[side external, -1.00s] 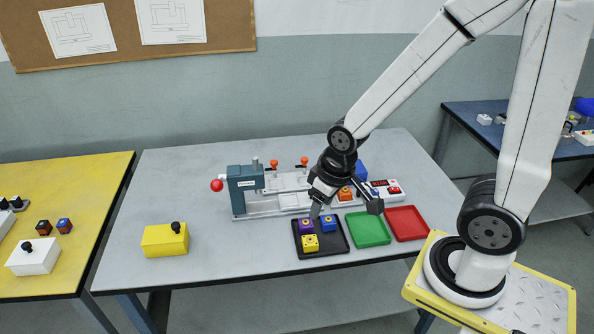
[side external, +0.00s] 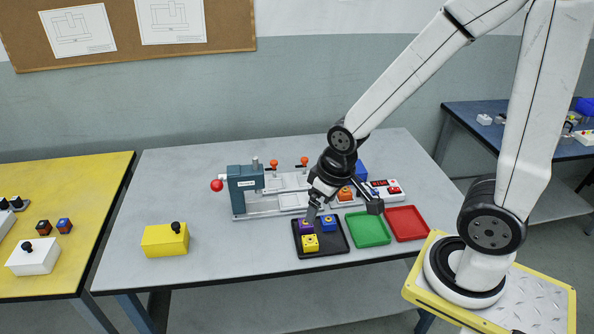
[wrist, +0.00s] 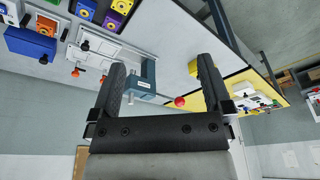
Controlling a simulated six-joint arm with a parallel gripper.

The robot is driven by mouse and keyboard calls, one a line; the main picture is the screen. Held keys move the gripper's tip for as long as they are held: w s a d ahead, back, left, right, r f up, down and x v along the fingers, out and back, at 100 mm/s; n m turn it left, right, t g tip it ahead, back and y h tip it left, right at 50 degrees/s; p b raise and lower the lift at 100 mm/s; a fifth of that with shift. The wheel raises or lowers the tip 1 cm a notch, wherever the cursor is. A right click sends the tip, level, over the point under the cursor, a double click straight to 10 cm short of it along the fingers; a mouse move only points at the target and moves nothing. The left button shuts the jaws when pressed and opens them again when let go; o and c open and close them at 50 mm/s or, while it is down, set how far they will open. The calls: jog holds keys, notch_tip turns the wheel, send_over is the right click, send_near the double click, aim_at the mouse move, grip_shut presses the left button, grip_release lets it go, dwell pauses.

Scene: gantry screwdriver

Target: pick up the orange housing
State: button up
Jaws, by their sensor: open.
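The orange housing (side external: 345,194) stands behind the trays, beside the small control panel, and is partly covered by my arm in the side view. In the wrist view an orange block (wrist: 46,24) shows at the upper left, apart from my fingers. My gripper (side external: 345,209) is open and empty, spread above the table near the black and green trays. In the wrist view the fingers of my gripper (wrist: 163,68) stand wide apart with nothing held between them.
The black tray (side external: 338,248) holds purple, blue and yellow housings. The green tray (side external: 368,229) and red tray (side external: 406,223) are empty. A blue box (side external: 361,170), a grey-teal fixture (side external: 245,190) and a yellow button box (side external: 165,240) stand on the table.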

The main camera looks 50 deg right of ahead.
jog(key=w+d+f+m, duration=0.3)
jog(key=w+d+m, duration=0.35)
jog(key=m, duration=0.35)
jog(key=m+t, duration=0.2)
jog(key=m, duration=2.4)
send_near(346, 189)
notch_tip(346, 189, down, 2)
jog(key=shift+w+x, duration=0.2)
jog(key=shift+x, duration=0.6)
jog(key=shift+w+x, duration=0.15)
jog(key=shift+x, duration=0.7)
jog(key=shift+x, duration=2.45)
jog(key=shift+a, duration=0.1)
jog(key=c, duration=1.1)
